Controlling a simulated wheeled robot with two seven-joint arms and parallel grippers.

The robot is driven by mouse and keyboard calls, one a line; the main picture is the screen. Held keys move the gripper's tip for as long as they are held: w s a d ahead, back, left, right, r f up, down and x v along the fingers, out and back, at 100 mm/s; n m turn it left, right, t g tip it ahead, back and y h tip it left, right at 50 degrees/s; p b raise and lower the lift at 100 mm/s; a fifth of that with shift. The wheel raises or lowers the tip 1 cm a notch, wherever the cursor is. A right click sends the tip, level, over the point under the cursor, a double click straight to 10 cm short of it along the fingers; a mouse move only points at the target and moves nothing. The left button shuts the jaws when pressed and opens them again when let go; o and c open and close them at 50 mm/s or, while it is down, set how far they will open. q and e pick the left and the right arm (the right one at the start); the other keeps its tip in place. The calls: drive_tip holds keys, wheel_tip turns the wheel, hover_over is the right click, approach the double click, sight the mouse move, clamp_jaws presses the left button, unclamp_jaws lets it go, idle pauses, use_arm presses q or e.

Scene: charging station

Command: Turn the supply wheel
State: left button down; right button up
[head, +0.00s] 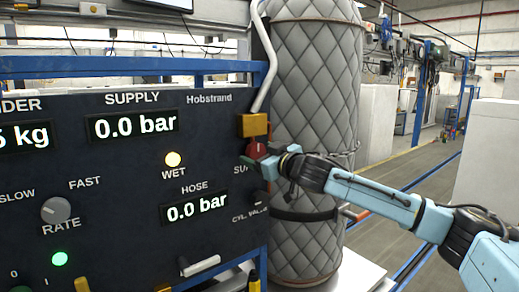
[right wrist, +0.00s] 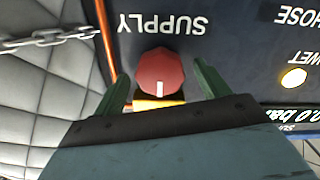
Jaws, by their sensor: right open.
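The supply wheel is a red knob (head: 255,148) on the dark panel's right edge in the head view, just below a brass block. In the right wrist view the red knob (right wrist: 159,74) shows from the front with a white mark, below the upside-down word SUPPLY. My right gripper (head: 268,160) is at the knob, partly covering it. In the right wrist view its two green fingers (right wrist: 157,82) are open, one on each side of the knob, with visible gaps. My left gripper is not in view.
The dark control panel (head: 120,229) shows SUPPLY 0.0 bar and HOSE 0.0 bar. A lit WET lamp (head: 173,159) and a RATE dial (head: 56,210) are on it. A quilted grey cylinder (head: 317,90) stands close right of the panel, with a chain (right wrist: 50,38) near my gripper.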

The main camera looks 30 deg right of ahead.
drive_tip(key=shift+w, duration=0.25)
drive_tip(key=c, duration=1)
